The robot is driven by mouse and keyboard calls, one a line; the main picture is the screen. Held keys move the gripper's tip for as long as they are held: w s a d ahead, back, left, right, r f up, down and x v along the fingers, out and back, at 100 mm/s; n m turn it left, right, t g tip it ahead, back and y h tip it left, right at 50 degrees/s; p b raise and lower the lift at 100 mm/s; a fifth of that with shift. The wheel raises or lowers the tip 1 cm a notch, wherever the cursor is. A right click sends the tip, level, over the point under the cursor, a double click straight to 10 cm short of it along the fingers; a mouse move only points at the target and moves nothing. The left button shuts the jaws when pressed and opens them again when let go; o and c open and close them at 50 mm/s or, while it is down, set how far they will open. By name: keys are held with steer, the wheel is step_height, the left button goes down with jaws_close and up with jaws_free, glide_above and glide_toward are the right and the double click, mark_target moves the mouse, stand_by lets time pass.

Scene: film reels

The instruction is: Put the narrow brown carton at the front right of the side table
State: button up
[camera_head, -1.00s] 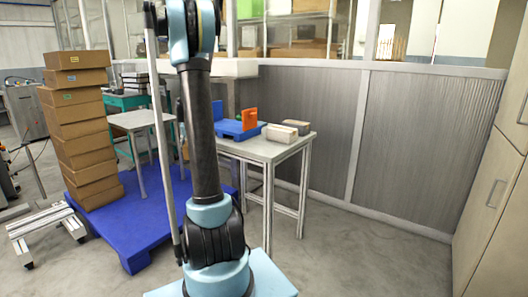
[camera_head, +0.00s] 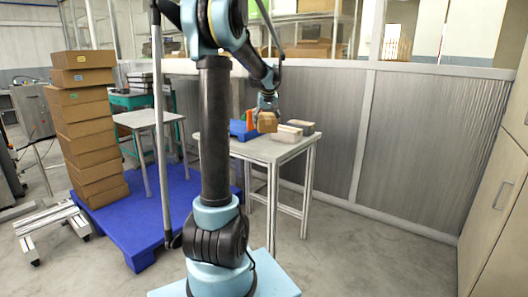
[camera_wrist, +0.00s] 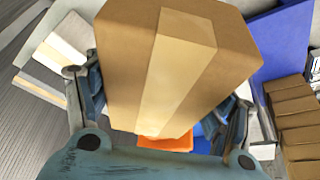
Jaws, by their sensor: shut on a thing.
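The narrow brown carton (camera_head: 267,122) is held in my gripper (camera_head: 266,104) above the side table (camera_head: 250,150). In the wrist view the carton (camera_wrist: 135,60), with a paler tape strip along it, fills the middle between the two fingers of my gripper (camera_wrist: 165,100), which is shut on it. In the head view the carton hangs over the table near the blue and orange items, left of the pale boxes. Whether it touches anything below cannot be told.
On the table are a blue bin (camera_head: 242,131), an orange piece (camera_head: 250,118) and two pale boxes (camera_head: 287,134). A tall stack of brown cartons (camera_head: 90,130) stands on a blue pallet (camera_head: 140,235) at left. The table's front part looks clear.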

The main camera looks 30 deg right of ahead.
steer(key=shift+s+d+r, duration=0.1)
steer(key=shift+s+d, duration=0.45)
steer(key=shift+d, duration=0.2)
steer(key=shift+s+f, duration=0.1)
steer(key=shift+f, duration=4.85)
steer(key=shift+f, duration=0.1)
steer(key=o, duration=1.3)
steer(key=shift+o, duration=0.2)
